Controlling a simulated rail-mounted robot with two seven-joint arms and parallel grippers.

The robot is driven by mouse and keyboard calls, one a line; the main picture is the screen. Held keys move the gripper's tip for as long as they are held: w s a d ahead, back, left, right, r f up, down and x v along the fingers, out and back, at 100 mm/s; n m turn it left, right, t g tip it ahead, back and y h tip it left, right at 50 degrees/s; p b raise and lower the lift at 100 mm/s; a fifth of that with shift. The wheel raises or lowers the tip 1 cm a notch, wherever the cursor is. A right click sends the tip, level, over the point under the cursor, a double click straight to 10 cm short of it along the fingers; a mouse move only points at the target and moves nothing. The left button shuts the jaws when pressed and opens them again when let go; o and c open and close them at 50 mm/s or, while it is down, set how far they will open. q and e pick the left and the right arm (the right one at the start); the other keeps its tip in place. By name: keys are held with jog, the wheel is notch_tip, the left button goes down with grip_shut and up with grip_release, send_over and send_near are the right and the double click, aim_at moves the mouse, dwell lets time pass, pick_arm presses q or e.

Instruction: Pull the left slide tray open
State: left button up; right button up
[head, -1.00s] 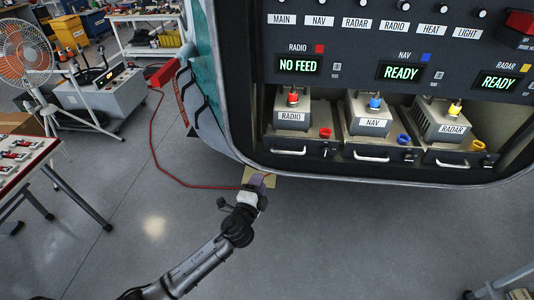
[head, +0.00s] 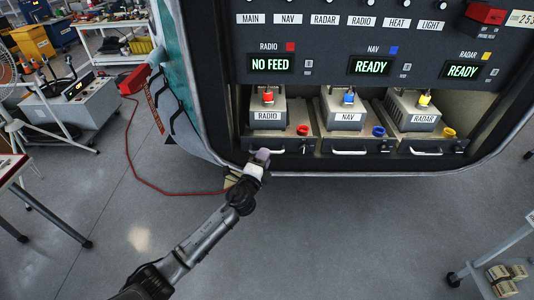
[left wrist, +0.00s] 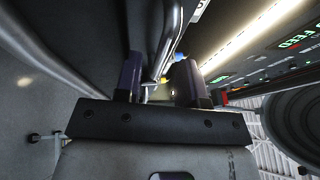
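The left slide tray (head: 284,145), under the box labelled RADIO (head: 267,112), sits in the lit bay of the panel and looks pushed in. A red ring knob (head: 303,130) is at its front right. My left gripper (head: 261,157) is at the left tray's front, overlapping its handle, which is mostly hidden. In the left wrist view, the fingers (left wrist: 160,82) stand apart, with a pale metal bar (left wrist: 165,48) seen between and beyond them. I cannot tell whether they touch it. My right gripper is not in view.
The NAV tray (head: 348,146) and RADAR tray (head: 428,145) sit to the right. The radio display (head: 270,64) reads NO FEED. The curved lower shell edge runs below the bay. A red cable (head: 150,185) lies on the floor. Open floor lies below right.

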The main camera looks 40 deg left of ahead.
pick_arm(q)
jog(key=shift+x, duration=1.3)
grip_shut()
